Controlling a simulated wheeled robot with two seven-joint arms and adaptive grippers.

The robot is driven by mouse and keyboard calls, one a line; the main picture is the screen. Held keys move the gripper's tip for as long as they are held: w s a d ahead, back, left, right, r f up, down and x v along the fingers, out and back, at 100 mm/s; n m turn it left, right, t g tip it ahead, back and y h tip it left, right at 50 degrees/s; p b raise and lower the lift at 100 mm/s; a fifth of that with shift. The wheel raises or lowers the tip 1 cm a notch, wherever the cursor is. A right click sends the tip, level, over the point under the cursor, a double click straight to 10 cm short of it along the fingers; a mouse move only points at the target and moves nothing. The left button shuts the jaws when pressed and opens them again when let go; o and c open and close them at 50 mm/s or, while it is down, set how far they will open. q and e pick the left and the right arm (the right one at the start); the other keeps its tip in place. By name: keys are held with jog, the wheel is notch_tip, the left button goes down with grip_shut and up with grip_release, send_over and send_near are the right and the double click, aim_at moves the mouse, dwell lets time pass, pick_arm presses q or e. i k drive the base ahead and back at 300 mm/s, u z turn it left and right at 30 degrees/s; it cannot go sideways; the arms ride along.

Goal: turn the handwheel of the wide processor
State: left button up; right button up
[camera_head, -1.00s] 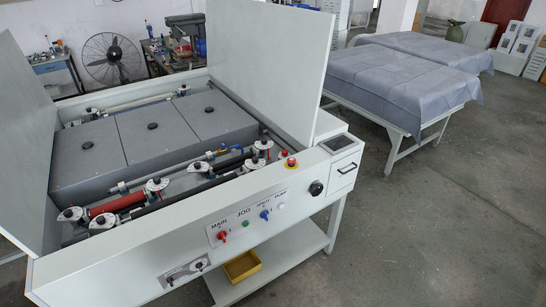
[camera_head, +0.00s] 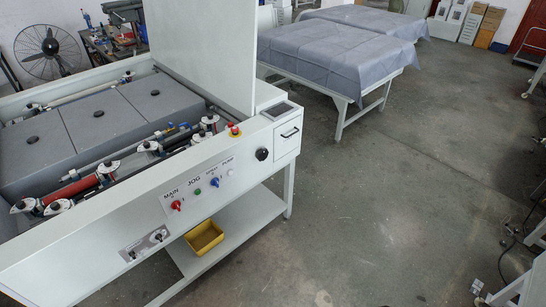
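The wide processor (camera_head: 110,237) stands at the left with its lid raised, its rollers and grey inner covers showing. On its front panel sits a round black knob (camera_head: 262,154), which looks like the handwheel, left of a small drawer with a black handle (camera_head: 289,132). The panel also has a red MAIN switch (camera_head: 176,205), a green JOG button (camera_head: 197,192) and a blue switch (camera_head: 214,182). A small plate with two little knobs (camera_head: 145,244) is lower left on the front. Neither of my grippers is in view.
A red emergency button (camera_head: 234,130) stands on the processor's top edge. A yellow bin (camera_head: 204,238) sits on the lower shelf (camera_head: 230,221). Cloth-covered tables (camera_head: 338,55) stand behind. The floor (camera_head: 400,190) to the right is open; cables and a white frame lie at the far right.

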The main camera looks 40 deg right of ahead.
aim_at(262, 154)
jog(key=i, duration=0.4)
jog(key=z, duration=0.05)
